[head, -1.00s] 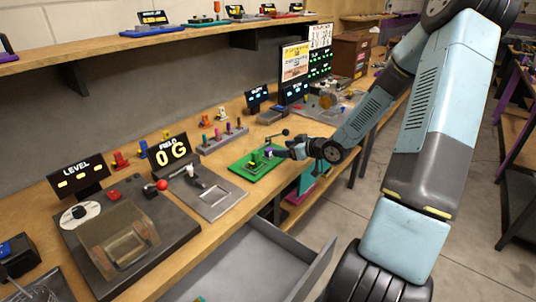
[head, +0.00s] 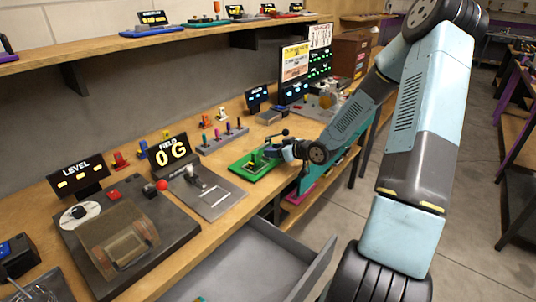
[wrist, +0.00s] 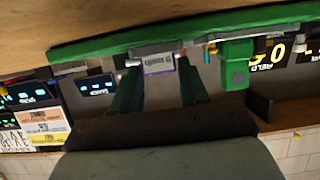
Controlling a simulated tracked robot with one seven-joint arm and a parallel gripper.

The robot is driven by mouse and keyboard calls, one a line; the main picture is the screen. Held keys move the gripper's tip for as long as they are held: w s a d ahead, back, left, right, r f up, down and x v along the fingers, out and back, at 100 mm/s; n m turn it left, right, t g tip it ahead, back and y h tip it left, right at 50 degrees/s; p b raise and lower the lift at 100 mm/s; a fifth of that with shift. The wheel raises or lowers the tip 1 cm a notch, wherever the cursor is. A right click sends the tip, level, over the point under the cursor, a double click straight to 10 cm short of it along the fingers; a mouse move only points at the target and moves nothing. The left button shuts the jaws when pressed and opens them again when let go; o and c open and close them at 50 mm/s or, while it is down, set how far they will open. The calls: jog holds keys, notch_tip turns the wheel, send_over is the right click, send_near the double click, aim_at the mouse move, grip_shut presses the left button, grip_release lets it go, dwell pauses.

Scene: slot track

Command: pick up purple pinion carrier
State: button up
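The purple pinion carrier (wrist: 159,64) shows in the wrist view as a small pale block with a purple-edged label, just beyond my fingertips. It is at the edge of the green board (wrist: 100,45). My gripper (wrist: 157,78) has its two dark fingers spread, one on each side of the carrier as seen from the wrist. I cannot tell whether they touch it. In the head view my gripper (head: 272,151) is over the right side of the green board (head: 246,172), and it hides the carrier there.
A green block (wrist: 236,62) stands on the board beside the right finger in the wrist view. A rack of coloured pegs (head: 222,138) and a grey plate with a lever (head: 212,196) stand close by on the bench. An open drawer (head: 250,265) lies below the bench front.

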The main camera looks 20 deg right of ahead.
jog(key=c, duration=0.7)
